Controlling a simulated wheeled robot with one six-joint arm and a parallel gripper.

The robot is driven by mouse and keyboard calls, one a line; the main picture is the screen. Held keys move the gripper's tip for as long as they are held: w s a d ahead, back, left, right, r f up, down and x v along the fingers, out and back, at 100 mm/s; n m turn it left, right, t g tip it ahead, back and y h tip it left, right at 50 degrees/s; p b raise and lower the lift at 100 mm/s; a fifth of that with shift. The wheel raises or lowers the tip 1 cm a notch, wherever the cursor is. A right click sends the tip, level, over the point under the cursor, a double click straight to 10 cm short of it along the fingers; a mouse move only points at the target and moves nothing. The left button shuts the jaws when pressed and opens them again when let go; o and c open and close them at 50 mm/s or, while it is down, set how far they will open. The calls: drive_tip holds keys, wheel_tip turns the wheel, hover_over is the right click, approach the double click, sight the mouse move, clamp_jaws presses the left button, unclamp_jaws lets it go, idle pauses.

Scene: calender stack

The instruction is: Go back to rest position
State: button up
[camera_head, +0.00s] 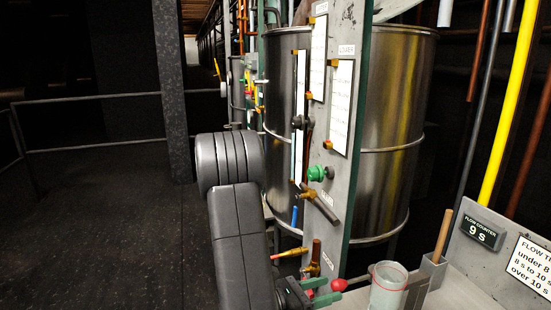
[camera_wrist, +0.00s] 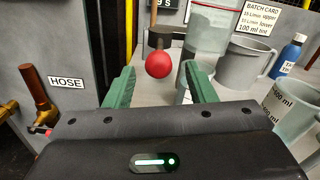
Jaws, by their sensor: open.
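My gripper (camera_head: 322,296) is at the lower middle of the head view, at the end of my dark grey arm, beside the counter and the grey panel. In the wrist view its green fingers (camera_wrist: 162,68) stand wide apart and hold nothing. A red ball knob (camera_wrist: 158,64) shows between the fingertips in that view, on a dark fitting. The same red knob (camera_head: 338,285) shows close to the fingers in the head view. I cannot tell how far it is from them.
A clear cylinder (camera_head: 388,288) stands right of the knob. A grey jug (camera_wrist: 245,62), a blue bottle (camera_wrist: 287,55) and a marked beaker (camera_wrist: 295,105) are on the counter. A steel tank (camera_head: 395,130) stands behind the panel (camera_head: 345,190). Open floor (camera_head: 120,230) lies left.

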sight(348, 282)
drive_tip(key=shift+v, duration=3.85)
drive_tip(key=shift+x, duration=7.15)
drive_tip(key=shift+w+a+m+g+p, duration=0.25)
drive_tip(key=shift+w+m+g+p, duration=0.15)
drive_tip(key=shift+g+p, duration=0.15)
drive_tip(key=shift+w+m+g, duration=0.15)
drive_tip(key=shift+m+g, duration=0.15)
drive_tip(key=shift+g, duration=0.05)
